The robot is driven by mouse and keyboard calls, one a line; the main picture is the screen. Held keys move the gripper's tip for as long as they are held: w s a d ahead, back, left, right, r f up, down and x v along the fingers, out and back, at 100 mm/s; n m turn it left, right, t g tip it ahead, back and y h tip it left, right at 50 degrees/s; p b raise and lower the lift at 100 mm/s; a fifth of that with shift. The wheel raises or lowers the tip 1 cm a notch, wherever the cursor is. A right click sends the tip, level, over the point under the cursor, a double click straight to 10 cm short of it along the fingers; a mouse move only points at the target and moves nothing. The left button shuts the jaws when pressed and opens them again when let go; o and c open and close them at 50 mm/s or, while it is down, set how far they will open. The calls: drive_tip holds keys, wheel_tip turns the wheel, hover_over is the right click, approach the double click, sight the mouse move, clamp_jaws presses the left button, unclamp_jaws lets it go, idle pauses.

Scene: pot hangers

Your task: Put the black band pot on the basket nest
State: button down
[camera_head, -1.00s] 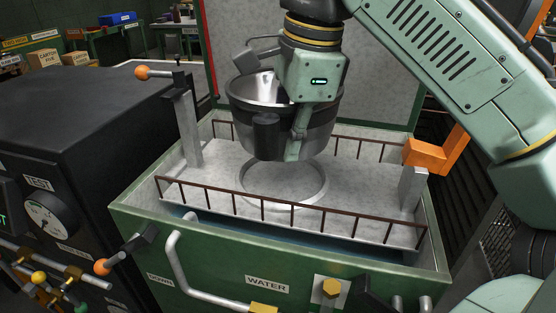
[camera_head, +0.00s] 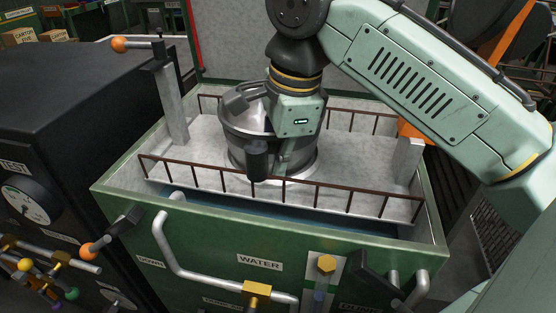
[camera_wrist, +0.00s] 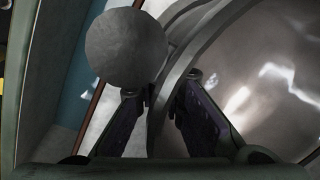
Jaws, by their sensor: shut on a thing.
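The black band pot (camera_head: 236,128) is a round metal pot with a dark band and dark handles. It stands upright in the middle of the basket, at the pale raised ring of the nest (camera_head: 313,166). Its base appears to be within or on the ring, though the exact contact is hidden. My gripper (camera_head: 284,158) is shut on the near right side of the pot wall. In the wrist view, the fingers (camera_wrist: 168,92) straddle the rim beside the shiny pot interior (camera_wrist: 260,75), and a round dark handle end (camera_wrist: 127,47) shows beside them.
Low brown rails (camera_head: 285,180) run along the front and back of the basket plate (camera_head: 200,150). A green tank (camera_head: 215,235) labelled WATER surrounds it. Grey posts (camera_head: 172,105) stand at both ends. A black cabinet (camera_head: 70,105) is on the left.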

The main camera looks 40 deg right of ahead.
drive_tip(key=shift+f, duration=0.2)
drive_tip(key=c, duration=2)
unclamp_jaws()
drive_tip(key=shift+o, duration=0.2)
wheel_tip(320, 180, up, 12)
drive_tip(key=s+p, duration=0.1)
drive_tip(key=s, duration=0.1)
drive_tip(key=shift+d, duration=0.25)
